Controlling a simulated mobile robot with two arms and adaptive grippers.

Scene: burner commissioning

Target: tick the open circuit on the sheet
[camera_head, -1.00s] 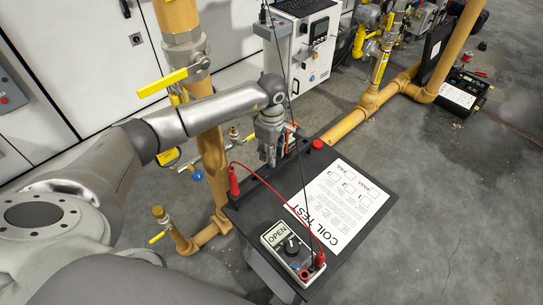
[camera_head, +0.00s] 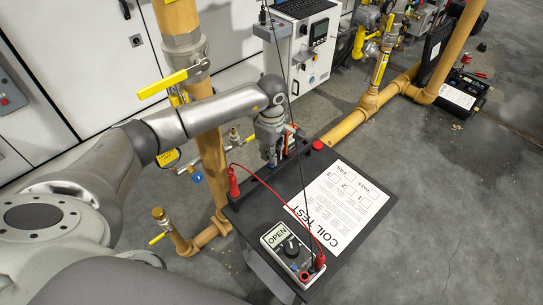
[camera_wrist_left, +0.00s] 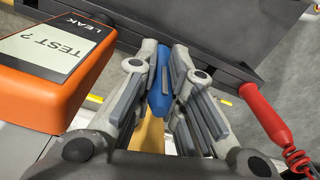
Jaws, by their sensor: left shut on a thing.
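The white COIL TEST sheet (camera_head: 340,205) lies on the black tabletop, with small boxes numbered 1, 2 and 3 and the words PASS and FAIL. The meter (camera_head: 287,250) at the table's near edge reads OPEN. My left gripper (camera_head: 272,162) is over the table's far left edge, to the left of the sheet. My right gripper is not in view.
A red probe (camera_head: 233,182) stands at the table's left edge, its red lead arching to the meter. An orange leak tester (camera_wrist_left: 45,75) is close beside the left gripper. A red button (camera_head: 318,145) is at the table's back corner. Yellow pipes stand behind and left.

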